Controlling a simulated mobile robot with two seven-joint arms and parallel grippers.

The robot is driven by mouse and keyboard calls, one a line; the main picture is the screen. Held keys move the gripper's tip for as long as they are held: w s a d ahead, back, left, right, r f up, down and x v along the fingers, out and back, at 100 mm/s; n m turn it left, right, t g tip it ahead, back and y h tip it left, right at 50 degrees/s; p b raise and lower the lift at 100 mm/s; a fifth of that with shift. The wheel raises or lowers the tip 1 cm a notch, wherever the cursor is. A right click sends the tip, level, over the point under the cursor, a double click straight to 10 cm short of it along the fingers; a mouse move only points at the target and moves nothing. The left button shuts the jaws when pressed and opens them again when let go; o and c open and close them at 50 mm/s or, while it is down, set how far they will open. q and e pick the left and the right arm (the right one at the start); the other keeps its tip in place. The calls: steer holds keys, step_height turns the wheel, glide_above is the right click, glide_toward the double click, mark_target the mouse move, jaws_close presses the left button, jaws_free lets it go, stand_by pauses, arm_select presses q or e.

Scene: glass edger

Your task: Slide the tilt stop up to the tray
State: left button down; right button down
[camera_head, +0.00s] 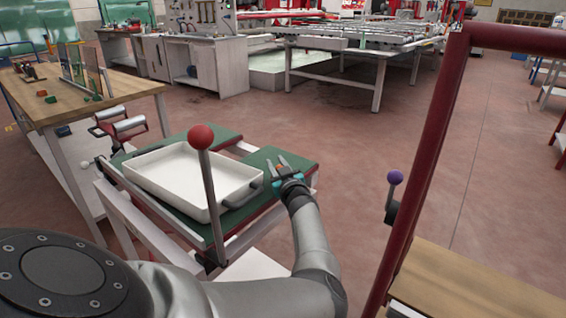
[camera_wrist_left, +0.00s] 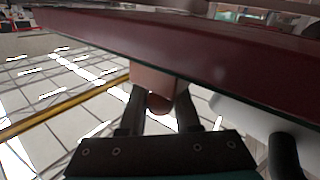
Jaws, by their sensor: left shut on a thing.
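The tray (camera_head: 180,168) is white and rectangular and lies on a green-topped stand left of centre in the head view. My left gripper (camera_head: 281,165) is at the stand's right part, to the right of the tray and apart from it. A small orange-brown piece shows between its fingers; I take this to be the tilt stop. My right gripper is not in view.
A lever with a red ball (camera_head: 201,137) rises in front of the tray. A dark red frame post (camera_head: 425,165) and a purple-knobbed lever (camera_head: 394,180) stand to the right. A wooden-topped bench (camera_head: 55,105) is at the left. Open floor lies behind the stand.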

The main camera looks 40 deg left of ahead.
arm_select(q)
steer(key=c, duration=0.6)
jaws_free()
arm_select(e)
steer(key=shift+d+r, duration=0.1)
